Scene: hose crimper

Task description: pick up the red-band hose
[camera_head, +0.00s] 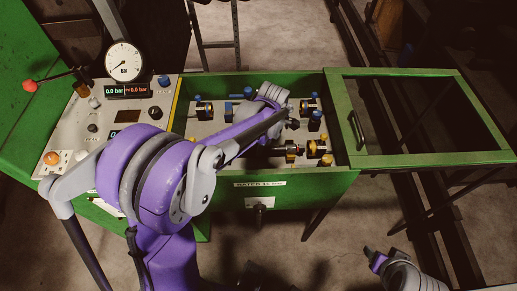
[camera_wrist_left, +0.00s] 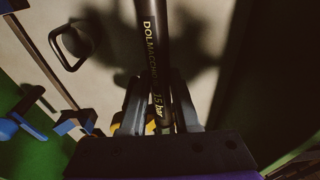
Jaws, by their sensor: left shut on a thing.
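My left gripper (camera_head: 292,122) reaches over the open green test tank (camera_head: 270,183). In the left wrist view its two fingers (camera_wrist_left: 158,108) are shut on a black hose (camera_wrist_left: 157,40) with yellow lettering, "DOLMACCHIO" and "15 bar". The hose runs away from the fingers towards the top of that view. No red band shows on its visible part, and my arm hides most of it in the head view. My right gripper (camera_head: 375,259) is at the lower right, apart from the tank; its jaws are too small and dark to read.
Brass fittings (camera_head: 288,152) and several blue-topped fittings sit in the tank. The tank's open framed lid (camera_head: 420,160) extends to the right. A control panel with a pressure gauge (camera_head: 124,62) and a red-knobbed lever (camera_head: 30,86) stands at the left.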

